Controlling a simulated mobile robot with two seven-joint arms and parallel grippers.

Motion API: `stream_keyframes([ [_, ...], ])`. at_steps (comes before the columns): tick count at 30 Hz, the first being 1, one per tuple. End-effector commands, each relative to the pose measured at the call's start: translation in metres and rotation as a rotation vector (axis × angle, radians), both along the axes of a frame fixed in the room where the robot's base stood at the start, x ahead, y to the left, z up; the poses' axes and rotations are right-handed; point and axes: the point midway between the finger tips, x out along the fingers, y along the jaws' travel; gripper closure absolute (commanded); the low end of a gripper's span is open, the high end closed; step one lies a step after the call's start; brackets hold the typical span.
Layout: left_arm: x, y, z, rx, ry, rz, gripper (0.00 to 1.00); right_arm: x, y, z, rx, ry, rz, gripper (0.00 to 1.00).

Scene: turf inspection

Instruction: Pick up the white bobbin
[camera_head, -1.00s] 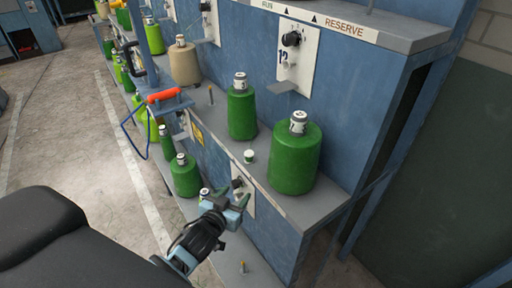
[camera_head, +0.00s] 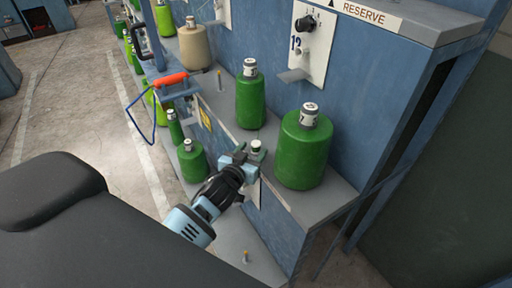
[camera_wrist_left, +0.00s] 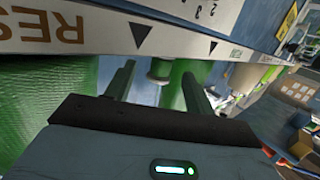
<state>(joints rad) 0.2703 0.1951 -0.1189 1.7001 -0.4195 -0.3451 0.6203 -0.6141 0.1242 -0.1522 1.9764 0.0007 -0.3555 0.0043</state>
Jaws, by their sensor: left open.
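The small white bobbin (camera_head: 256,147) stands on the grey shelf in the head view, in front of the gap between two large green bobbins. My left gripper (camera_head: 246,156) is open and right at the white bobbin. Its fingers partly hide the bobbin's lower part, and I cannot tell whether they touch it. In the left wrist view the two dark green fingers (camera_wrist_left: 158,88) are spread apart. A pale piece and green thread show between and behind them; I cannot tell which bobbin these belong to. My right gripper is not in view.
A green bobbin (camera_head: 250,98) stands behind and a larger one (camera_head: 303,150) to the right, both close to the gripper. The blue machine wall (camera_head: 345,125) rises behind the shelf (camera_head: 325,197). An orange-handled tool (camera_head: 170,79) is left. Smaller green bobbins (camera_head: 191,160) stand lower.

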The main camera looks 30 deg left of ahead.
Motion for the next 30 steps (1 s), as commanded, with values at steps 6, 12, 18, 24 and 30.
stream_keyframes([
  [6, 0.024, 0.002, -0.003, 0.001, -0.002, 0.001, 0.46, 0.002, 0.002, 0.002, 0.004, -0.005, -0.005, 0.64],
  [12, 0.044, 0.003, -0.008, 0.001, -0.001, 0.000, 0.46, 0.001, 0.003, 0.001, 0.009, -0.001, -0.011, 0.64],
  [18, 0.049, 0.003, -0.009, -0.001, -0.002, 0.000, 0.46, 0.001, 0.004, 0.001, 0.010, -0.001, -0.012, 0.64],
  [24, 0.049, 0.003, -0.008, -0.001, -0.002, 0.000, 0.54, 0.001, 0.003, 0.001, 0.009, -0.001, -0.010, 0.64],
  [30, 0.049, 0.003, -0.008, 0.000, -0.002, 0.000, 0.80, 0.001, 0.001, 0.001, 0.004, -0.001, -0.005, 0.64],
])
